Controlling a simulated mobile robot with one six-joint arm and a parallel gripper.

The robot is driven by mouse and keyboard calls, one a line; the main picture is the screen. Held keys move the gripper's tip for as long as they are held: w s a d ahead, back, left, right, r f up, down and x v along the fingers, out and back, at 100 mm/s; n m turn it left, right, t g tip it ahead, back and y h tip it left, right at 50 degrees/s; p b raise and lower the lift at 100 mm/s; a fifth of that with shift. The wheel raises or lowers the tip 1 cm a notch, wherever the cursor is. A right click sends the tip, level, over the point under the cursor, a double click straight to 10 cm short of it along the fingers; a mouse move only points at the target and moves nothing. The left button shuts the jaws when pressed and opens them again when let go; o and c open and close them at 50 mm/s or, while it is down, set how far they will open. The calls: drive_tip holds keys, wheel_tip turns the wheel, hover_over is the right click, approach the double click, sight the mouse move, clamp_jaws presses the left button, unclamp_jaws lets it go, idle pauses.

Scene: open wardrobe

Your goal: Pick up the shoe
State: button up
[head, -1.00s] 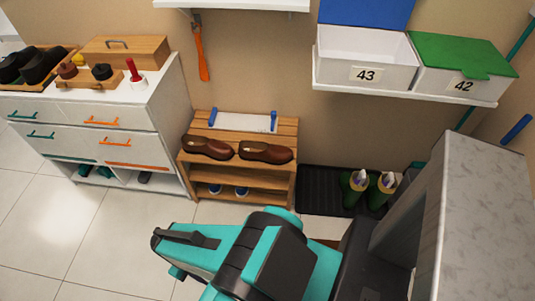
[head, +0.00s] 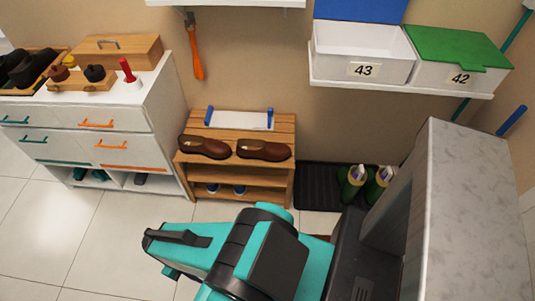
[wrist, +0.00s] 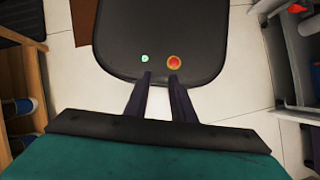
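Two brown leather shoes stand side by side on the wooden rack (head: 235,132), the left brown shoe (head: 204,147) and the right brown shoe (head: 263,150). Blue shoes (head: 239,190) sit on a lower shelf of the rack; a blue shoe also shows at the left edge of the wrist view (wrist: 22,106). Which shoe the task means, I cannot tell. My gripper (wrist: 160,74) points down over my own black base, its two dark fingers slightly apart with nothing between them. In the head view the fingers are hidden; my arm is in front of the rack.
A white drawer cabinet (head: 150,115) stands left, with dark shoes (head: 35,68) in a tray on top. Green boots (head: 352,184) stand on a black mat (head: 318,186) right of the rack. A wall shelf (head: 400,88) holds boxes. A grey-topped unit (head: 470,215) stands right. Tiled floor is clear at left.

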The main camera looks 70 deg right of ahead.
drive_tip(key=w+d+r+m+t+y+b, duration=0.1)
drive_tip(key=w+d+r+m+t+b, duration=0.2)
drive_tip(key=w+d, duration=0.8)
drive_tip(key=w+d+m+b, duration=0.35)
drive_tip(key=w+d, duration=0.45)
drive_tip(key=d, duration=0.6)
drive_tip(key=s+d+r+m+t+b, duration=0.1)
drive_tip(key=d+r, duration=0.3)
drive_tip(key=d, duration=0.7)
drive_tip(key=s+d+r+m+b, duration=0.2)
drive_tip(key=s+d+r+m, duration=0.1)
drive_tip(key=d, duration=0.9)
drive_tip(key=s+d+r+m+t+h+b, duration=0.1)
drive_tip(key=s+d+r+m+b, duration=0.1)
drive_tip(key=d+r, duration=0.4)
drive_tip(key=d+m, duration=0.1)
drive_tip(key=d, duration=0.4)
drive_tip(key=shift+d+r+m+t, duration=0.15)
drive_tip(key=shift+r+m+t, duration=0.05)
drive_tip(key=shift+m+t, duration=0.15)
drive_tip(key=shift+s+f, duration=0.1)
drive_tip(key=shift+f, duration=0.05)
drive_tip(key=shift+f+p, duration=0.35)
drive_tip(key=shift+f, duration=3.85)
drive_tip(key=shift+f, duration=0.15)
